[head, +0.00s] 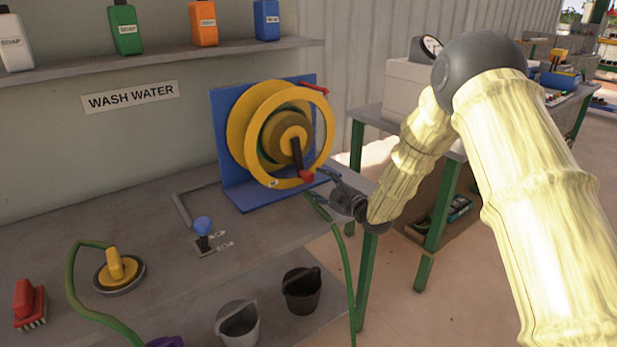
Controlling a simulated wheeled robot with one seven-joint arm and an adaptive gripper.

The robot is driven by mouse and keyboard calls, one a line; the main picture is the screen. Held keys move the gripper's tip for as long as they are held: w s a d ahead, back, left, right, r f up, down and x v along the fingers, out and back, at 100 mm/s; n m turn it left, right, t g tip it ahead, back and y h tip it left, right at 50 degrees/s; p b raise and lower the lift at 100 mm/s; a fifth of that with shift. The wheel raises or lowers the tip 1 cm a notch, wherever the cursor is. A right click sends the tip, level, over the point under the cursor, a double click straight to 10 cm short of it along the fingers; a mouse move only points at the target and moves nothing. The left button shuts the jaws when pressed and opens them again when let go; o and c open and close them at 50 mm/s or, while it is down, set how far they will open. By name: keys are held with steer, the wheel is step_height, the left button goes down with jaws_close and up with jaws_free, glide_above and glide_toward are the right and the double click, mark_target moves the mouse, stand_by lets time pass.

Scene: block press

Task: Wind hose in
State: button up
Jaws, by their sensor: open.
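The hose reel (240,132) is yellow and mounted on a blue stand (222,170) at the back of the bench. Some green hose (270,140) is wound on its drum. A dark crank arm ends in a red knob (307,177) at the front of the reel. A loose green hose (346,270) hangs over the bench's right edge. My gripper (322,187) is open, just right of and slightly below the red knob; whether it touches the knob or the hose I cannot tell.
A blue-knobbed lever (203,228) stands on the bench (150,215) left of the reel. Two buckets (302,290) (237,322), a yellow-handled round tool (118,270) and a red brush (29,303) stand nearer. A shelf (150,60) with soap bottles is above. A second table (372,118) is right.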

mark_target(311, 179)
steer(key=shift+x, duration=2.8)
steer(key=shift+s, duration=0.1)
jaws_close()
